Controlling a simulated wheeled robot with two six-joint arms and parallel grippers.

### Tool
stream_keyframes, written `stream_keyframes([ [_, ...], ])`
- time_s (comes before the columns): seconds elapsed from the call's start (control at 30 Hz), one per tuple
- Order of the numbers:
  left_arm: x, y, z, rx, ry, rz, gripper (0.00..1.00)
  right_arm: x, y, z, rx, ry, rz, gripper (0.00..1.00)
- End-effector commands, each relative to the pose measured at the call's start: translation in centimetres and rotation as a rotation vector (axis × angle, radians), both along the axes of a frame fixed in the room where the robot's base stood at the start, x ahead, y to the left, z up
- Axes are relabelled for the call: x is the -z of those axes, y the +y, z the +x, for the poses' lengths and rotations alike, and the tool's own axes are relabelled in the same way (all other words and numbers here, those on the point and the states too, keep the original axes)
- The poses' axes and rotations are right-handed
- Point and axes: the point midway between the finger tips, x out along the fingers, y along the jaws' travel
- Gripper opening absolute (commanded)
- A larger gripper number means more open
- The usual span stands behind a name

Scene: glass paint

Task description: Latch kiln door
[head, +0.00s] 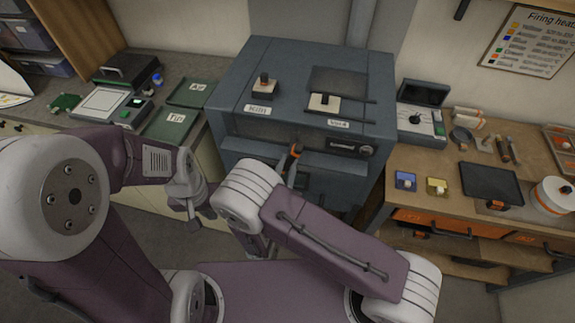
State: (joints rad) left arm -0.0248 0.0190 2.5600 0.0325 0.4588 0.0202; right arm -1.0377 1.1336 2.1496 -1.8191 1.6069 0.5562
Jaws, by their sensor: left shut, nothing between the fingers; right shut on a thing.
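The kiln (240,80) is a large dark blue-grey box in the middle of the head view. Its front door (340,163) faces me and looks closed against the body, seen steeply from above. An orange-tipped latch handle (296,150) stands out at the door's upper front. My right gripper (292,163) is at this handle and shut on it; my own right arm hides much of the gripper and the lower door. My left gripper (192,208) is shut and empty, pointing down to the left of the kiln. Whether the latch is engaged cannot be told.
The left bench holds green trays (170,124) and a white panel device (103,103). The right bench holds a black tray (490,182), small yellow (437,186) and blue (405,180) blocks, and a white pot (553,195).

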Motion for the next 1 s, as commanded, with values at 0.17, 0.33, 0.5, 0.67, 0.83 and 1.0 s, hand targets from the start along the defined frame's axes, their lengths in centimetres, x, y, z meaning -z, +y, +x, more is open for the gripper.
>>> stream_keyframes([
  [0.17,-0.01,0.0,0.0,0.0,0.0,0.0,0.0,-0.06,0.05,0.02,-0.001,0.039,-0.14,0.0],
  [0.33,-0.05,0.0,0.0,0.0,0.0,0.0,0.0,-0.04,0.04,0.02,0.0,0.073,-0.254,0.0],
  [0.5,-0.1,0.0,0.0,0.0,0.0,0.0,0.0,-0.02,0.04,0.02,0.0,0.097,-0.336,0.0],
  [0.67,-0.12,0.0,0.0,0.0,0.0,0.0,0.0,0.01,0.03,0.02,0.0,0.112,-0.385,0.0],
  [0.83,-0.12,0.0,0.01,0.0,0.0,0.0,0.0,0.05,0.02,0.02,0.001,0.12,-0.411,0.0],
  [1.0,-0.12,0.0,0.0,0.0,0.0,0.0,0.0,0.08,0.0,0.0,0.0,0.123,-0.419,0.0],
])
